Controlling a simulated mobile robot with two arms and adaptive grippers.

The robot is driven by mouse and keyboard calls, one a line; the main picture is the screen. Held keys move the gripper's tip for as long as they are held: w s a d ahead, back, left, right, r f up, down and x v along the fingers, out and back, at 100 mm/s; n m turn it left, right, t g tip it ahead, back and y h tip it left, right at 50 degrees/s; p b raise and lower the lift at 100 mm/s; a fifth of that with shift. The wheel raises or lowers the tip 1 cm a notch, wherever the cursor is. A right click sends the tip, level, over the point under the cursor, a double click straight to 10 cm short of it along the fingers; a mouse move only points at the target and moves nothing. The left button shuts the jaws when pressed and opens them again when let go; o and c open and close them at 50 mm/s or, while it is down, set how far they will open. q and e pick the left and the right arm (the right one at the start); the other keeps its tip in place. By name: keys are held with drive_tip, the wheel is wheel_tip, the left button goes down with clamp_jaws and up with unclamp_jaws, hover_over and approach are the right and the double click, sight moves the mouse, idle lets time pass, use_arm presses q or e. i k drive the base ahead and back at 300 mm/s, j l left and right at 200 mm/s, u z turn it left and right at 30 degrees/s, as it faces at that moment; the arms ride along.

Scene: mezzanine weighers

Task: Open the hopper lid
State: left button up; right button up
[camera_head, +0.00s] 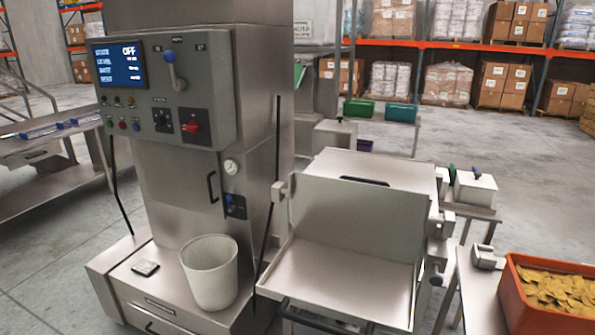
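A steel unit stands right of the large machine. Its flat top panel (385,166), which looks like the hopper lid, bears a dark handle (365,181) near its front edge. This panel lies nearly flat and looks shut. In front of it an upright steel plate (350,218) rises from the back of a flat steel tray (345,280). The plate stands close to the handle and partly hides the unit's front. Neither of my grippers is in view.
The machine's control panel (165,92) has a screen reading OFF. A white bucket (210,280) stands on its base. An orange crate of yellow chips (520,310) is at the lower right. A white box (475,190) sits on a side stand. Racks stand behind.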

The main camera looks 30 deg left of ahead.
sight(390, 171)
drive_tip(key=u, duration=0.4)
drive_tip(key=i+j+z, duration=0.1)
drive_tip(key=i+j, duration=0.15)
drive_tip(key=i+j+z, duration=0.15)
drive_tip(key=j, duration=0.2)
drive_tip(key=i+j+z, duration=0.1)
drive_tip(key=i+j, duration=0.15)
drive_tip(key=j, duration=0.1)
